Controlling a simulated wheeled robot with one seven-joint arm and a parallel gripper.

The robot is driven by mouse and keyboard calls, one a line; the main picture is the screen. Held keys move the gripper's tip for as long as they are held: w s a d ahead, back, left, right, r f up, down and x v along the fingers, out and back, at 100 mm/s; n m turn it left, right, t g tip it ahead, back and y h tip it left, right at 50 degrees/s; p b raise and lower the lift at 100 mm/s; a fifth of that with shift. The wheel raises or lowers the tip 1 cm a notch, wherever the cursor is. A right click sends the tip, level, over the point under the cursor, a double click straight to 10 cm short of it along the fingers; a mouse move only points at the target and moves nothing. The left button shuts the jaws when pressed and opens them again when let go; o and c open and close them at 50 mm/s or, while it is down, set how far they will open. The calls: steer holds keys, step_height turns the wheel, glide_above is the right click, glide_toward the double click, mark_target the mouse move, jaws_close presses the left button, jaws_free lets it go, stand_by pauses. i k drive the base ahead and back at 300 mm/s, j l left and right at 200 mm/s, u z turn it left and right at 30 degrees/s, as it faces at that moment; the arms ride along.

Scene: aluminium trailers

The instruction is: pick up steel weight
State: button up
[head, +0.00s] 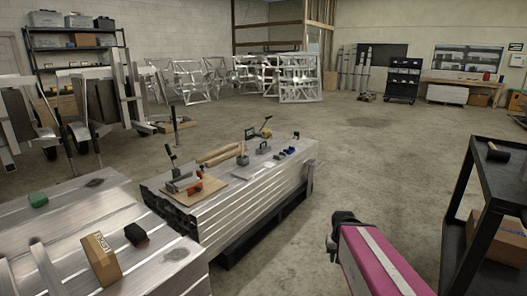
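A small grey metal block with what looks like a handle (264,148) sits on top of the stacked aluminium beams (225,215) in the middle of the view. It looks like the steel weight, but it is too small to be sure. My arm reaches in from the bottom right, with a pink link and a dark end. My gripper (333,246) is at that dark end, to the right of the stack and apart from everything on it. Its fingers are too small and dark to show whether they are open or shut.
Around the block are a mallet (242,156), wooden rolls (220,154), a board with a tool (193,188), a yellow-and-black tool (262,130) and small blue pieces (290,151). A black cart (487,215) stands right. A cardboard box (101,258) lies front left. Open floor lies beyond.

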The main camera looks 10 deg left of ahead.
mark_target(262, 150)
steer(key=i+l, duration=0.1)
steer(key=i, duration=0.45)
steer(key=i+l+u, duration=0.15)
steer(key=i, duration=0.35)
steer(key=i+l, duration=0.2)
steer(key=i, duration=0.35)
steer(key=i+l+u, duration=0.1)
steer(key=i, duration=0.45)
steer(key=i+l+u, duration=0.1)
steer(key=i+l, duration=0.2)
steer(key=i, duration=0.2)
steer(key=i+l, duration=0.25)
steer(key=i, duration=0.25)
